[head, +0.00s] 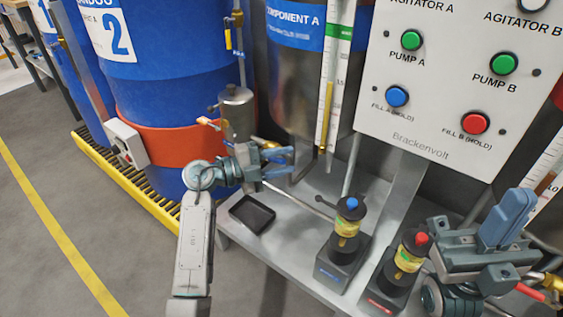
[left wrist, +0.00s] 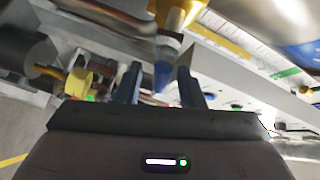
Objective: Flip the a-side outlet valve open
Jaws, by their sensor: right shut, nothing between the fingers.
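The Component A tank (head: 297,100) is a steel cylinder with a blue band, above the grey bench. A brass fitting (head: 270,145) shows low at its left side, partly hidden by my left gripper (head: 288,162). In the left wrist view, a brass valve body (left wrist: 177,14) with a blue tapered part (left wrist: 165,76) hangs in front of my left gripper (left wrist: 160,88). The blue part lies between the two parted fingers; contact cannot be told. The valve's handle position is unclear. My right gripper (head: 508,220) is shut and empty at the right, beside the red-capped unit.
A white panel (head: 440,140) with buttons stands at upper right. A blue-capped unit (head: 346,225) and a red-capped unit (head: 408,258) stand on the bench (head: 290,248). A black tray (head: 237,212) sits at the bench's left end. Blue drums (head: 165,65) stand at left.

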